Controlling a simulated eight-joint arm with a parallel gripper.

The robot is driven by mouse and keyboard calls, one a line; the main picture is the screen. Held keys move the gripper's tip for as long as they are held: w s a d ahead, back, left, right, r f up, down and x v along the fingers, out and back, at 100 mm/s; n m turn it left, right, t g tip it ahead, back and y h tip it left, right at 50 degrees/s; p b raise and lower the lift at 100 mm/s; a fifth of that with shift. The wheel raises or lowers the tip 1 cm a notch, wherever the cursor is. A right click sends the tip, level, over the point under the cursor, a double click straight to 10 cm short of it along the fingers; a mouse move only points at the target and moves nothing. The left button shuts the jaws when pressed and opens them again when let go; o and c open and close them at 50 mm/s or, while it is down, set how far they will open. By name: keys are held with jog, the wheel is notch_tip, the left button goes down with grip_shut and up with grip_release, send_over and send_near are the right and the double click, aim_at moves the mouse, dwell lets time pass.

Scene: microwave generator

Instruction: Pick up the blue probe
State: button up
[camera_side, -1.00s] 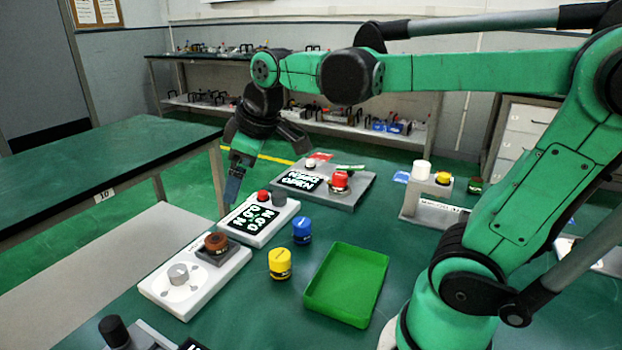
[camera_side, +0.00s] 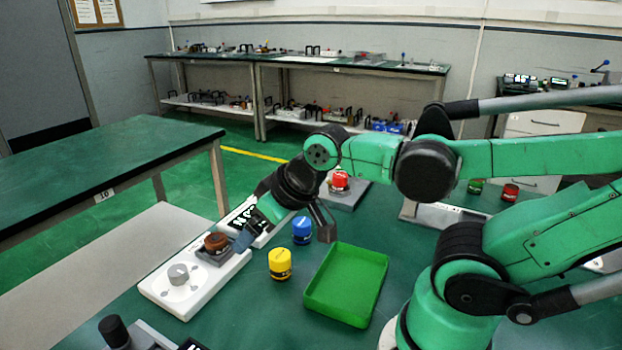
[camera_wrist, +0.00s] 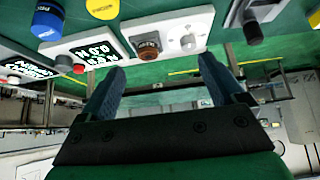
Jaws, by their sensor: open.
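The blue probe (camera_side: 301,231) is a short blue cylinder with a dark band, standing upright on the green table. In the wrist view the blue probe (camera_wrist: 47,20) shows at the top left, outside the space between the fingers. My gripper (camera_side: 243,240) points down and left, left of the blue probe and close to the brown probe (camera_side: 216,241) on the white device. In the wrist view both blue-grey fingers of my gripper (camera_wrist: 162,66) are apart, with nothing held between them.
A yellow probe (camera_side: 280,264) stands in front of the blue one. A green tray (camera_side: 375,290) lies to the right. A white device with a grey dial (camera_side: 178,275) and a display device (camera_side: 240,222) stand left. A red probe (camera_side: 339,180) sits behind on a grey device.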

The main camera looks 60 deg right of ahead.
aim_at(302, 222)
jog(key=w+d+g, duration=0.1)
jog(key=d, duration=0.1)
jog(key=w+d+f+m+g, duration=0.1)
jog(key=d, duration=0.2)
jog(key=w+d+m+g+h, duration=0.1)
jog(key=d, duration=0.1)
jog(key=shift+d+f+g, duration=0.3)
jog(key=d+f+g, duration=0.1)
jog(key=d+f, duration=0.1)
jog(key=d, duration=0.1)
jog(key=d+f+m+g, duration=0.1)
jog(key=d+f, duration=0.1)
jog(key=d+f+m+g+y, duration=0.1)
jog(key=d, duration=0.2)
jog(key=shift+w+d+f, duration=0.1)
jog(key=shift+d+f, duration=0.2)
jog(key=shift+f, duration=0.1)
jog(key=shift+d+f+m+g, duration=0.25)
jog(key=shift+f+m+g, duration=0.05)
jog(key=shift+f, duration=2.75)
grip_shut()
